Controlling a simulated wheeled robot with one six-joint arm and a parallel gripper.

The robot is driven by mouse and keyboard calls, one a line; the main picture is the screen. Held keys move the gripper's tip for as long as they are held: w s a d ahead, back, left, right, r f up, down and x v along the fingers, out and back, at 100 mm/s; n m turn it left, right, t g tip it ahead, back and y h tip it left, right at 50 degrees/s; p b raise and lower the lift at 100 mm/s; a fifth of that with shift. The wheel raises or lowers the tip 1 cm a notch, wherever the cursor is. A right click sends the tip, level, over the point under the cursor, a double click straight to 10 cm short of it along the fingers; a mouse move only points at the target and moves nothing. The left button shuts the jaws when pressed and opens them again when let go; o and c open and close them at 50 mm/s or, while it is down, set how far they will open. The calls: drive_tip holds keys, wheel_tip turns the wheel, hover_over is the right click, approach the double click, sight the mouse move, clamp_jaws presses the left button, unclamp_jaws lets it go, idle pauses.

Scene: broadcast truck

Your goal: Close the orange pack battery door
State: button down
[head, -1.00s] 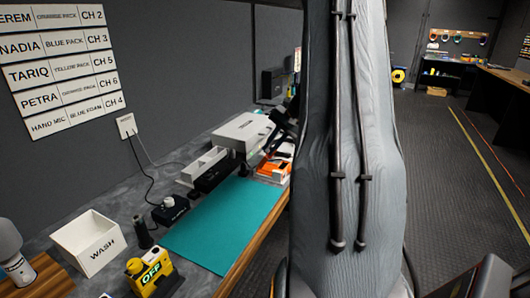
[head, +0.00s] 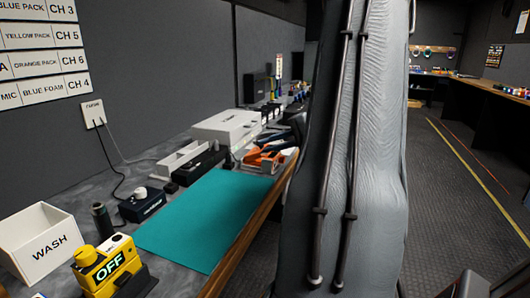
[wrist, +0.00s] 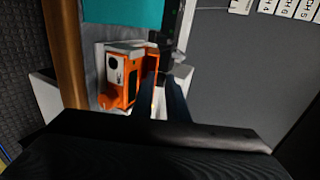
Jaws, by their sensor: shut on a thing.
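The orange pack (wrist: 118,82) lies at the far end of the teal mat in the wrist view, with a pale face and a dark round spot. It also shows in the head view (head: 266,155), partly behind my arm. An orange flap, apparently the battery door (wrist: 152,62), stands out on the pack's right side. My gripper (wrist: 162,88) reaches to this side, its dark fingers close around the flap's edge. The contact is small and partly hidden by the fingers. The door looks open, but its exact angle is unclear.
The teal mat (head: 205,215) is clear. The bench's wooden edge (wrist: 70,60) runs beside the pack.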

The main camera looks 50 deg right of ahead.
drive_tip(key=shift+s+d+f+t+y+b, duration=0.1)
drive_tip(key=shift+s+f+t+y+b, duration=0.15)
drive_tip(key=shift+f+t+b, duration=0.6)
drive_tip(key=shift+r+b, duration=0.3)
drive_tip(key=shift+b, duration=0.1)
drive_tip(key=c, duration=1.8)
unclamp_jaws()
drive_tip(key=shift+f, duration=0.1)
drive_tip(key=shift+g+p, duration=0.25)
drive_tip(key=shift+p, duration=0.05)
